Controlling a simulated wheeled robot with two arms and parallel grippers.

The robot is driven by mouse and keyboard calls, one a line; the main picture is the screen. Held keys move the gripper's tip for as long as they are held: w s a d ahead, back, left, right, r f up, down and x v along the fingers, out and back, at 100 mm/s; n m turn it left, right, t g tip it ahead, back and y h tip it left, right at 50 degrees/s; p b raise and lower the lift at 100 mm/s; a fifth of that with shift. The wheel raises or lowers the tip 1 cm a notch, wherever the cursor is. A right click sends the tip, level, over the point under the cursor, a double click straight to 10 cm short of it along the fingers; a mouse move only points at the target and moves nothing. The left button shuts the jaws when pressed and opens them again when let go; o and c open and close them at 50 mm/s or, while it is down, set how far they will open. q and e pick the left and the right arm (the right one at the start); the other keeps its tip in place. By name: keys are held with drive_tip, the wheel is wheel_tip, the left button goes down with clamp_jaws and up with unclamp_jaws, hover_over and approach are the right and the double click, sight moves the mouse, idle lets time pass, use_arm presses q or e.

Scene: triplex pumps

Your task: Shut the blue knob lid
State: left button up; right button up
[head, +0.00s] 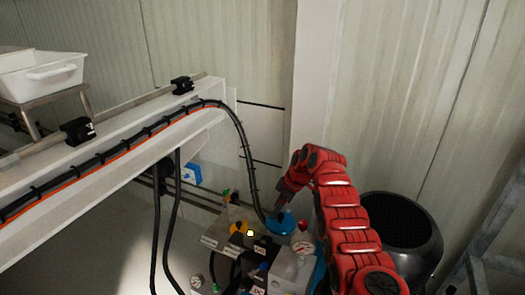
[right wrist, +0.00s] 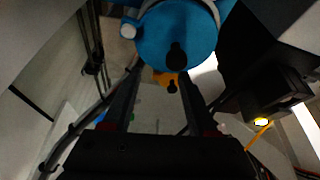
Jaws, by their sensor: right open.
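The blue lid (head: 284,226) is a round blue part on the pump assembly, low in the middle of the head view. My red right arm reaches over from the right, and its gripper (head: 277,209) points down right at the blue part. In the right wrist view the blue lid (right wrist: 177,30) is large at the top, with a small dark knob on its face. My right gripper (right wrist: 160,80) is open there, its two dark fingers apart and nothing between them held. I cannot tell whether the fingertips touch the lid, or how far it is shut. My left gripper is not in view.
A yellow knob (head: 239,229) and gauges sit close beside the blue part. A dark round bin (head: 403,232) stands to the right. A white beam (head: 100,150) with black cables crosses the left, and a white tray (head: 45,74) is at upper left.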

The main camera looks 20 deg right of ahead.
drive_tip(key=m+p, duration=0.1)
drive_tip(key=p, duration=0.2)
drive_tip(key=w+r+m+p, duration=0.1)
drive_tip(key=m+p, duration=0.1)
drive_tip(key=p, duration=0.1)
drive_tip(key=shift+w+a+t+h, duration=0.1)
drive_tip(key=shift+a+t+h, duration=0.05)
drive_tip(key=shift+t+h, duration=0.25)
drive_tip(key=w+m+h+p, duration=0.1)
drive_tip(key=w+m+p, duration=0.1)
drive_tip(key=m+p, duration=0.2)
wheel_tip(320, 180, up, 16)
drive_tip(key=m+t+h+p, duration=0.1)
drive_tip(key=m+h+p, duration=0.15)
drive_tip(key=p, duration=0.25)
hover_over(282, 215)
drive_tip(key=w+a+m+t+h, duration=0.2)
drive_tip(key=w+t, duration=0.7)
drive_tip(key=s+a+r+t+p, duration=0.1)
drive_tip(key=s+a+r+t, duration=0.4)
drive_tip(key=s, duration=0.4)
drive_tip(key=s+a+r+t+p, duration=0.1)
drive_tip(key=s+a+r+t, duration=0.4)
drive_tip(key=s+r+t, duration=0.2)
drive_tip(key=shift+s+n+t+p, duration=0.3)
drive_tip(key=shift+s+n+t, duration=0.2)
drive_tip(key=shift+s, duration=0.5)
